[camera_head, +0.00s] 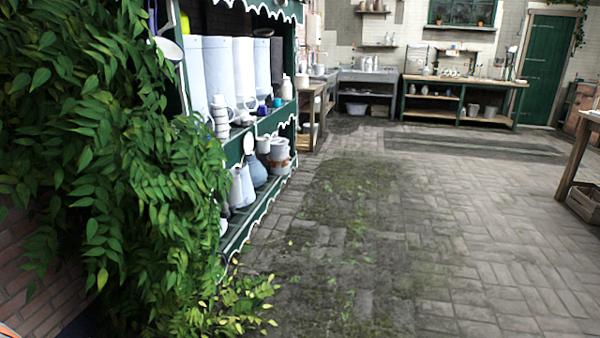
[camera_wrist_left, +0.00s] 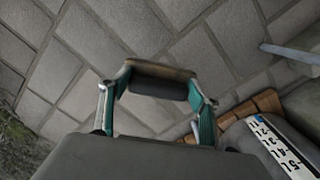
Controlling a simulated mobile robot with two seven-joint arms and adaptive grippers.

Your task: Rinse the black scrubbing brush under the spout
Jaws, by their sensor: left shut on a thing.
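My left gripper (camera_wrist_left: 157,92) shows in the left wrist view, with teal-sided fingers. It is shut on a dark block with a brownish edge, which looks like the black scrubbing brush (camera_wrist_left: 158,80). The brush spans the gap between the fingertips, above grey paving. In the head view a grey sink (camera_head: 369,76) stands against the far wall. I cannot make out a spout clearly there. Neither gripper shows in the head view, and my right gripper is in neither view.
A green shelf (camera_head: 262,128) with jugs and tall canisters stands on the left, behind leafy plants (camera_head: 110,160). A workbench (camera_head: 462,82) stands at the back and a table (camera_head: 578,155) at right. The paved floor (camera_head: 400,230) between is clear. A marked strip (camera_wrist_left: 280,150) shows in the wrist view.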

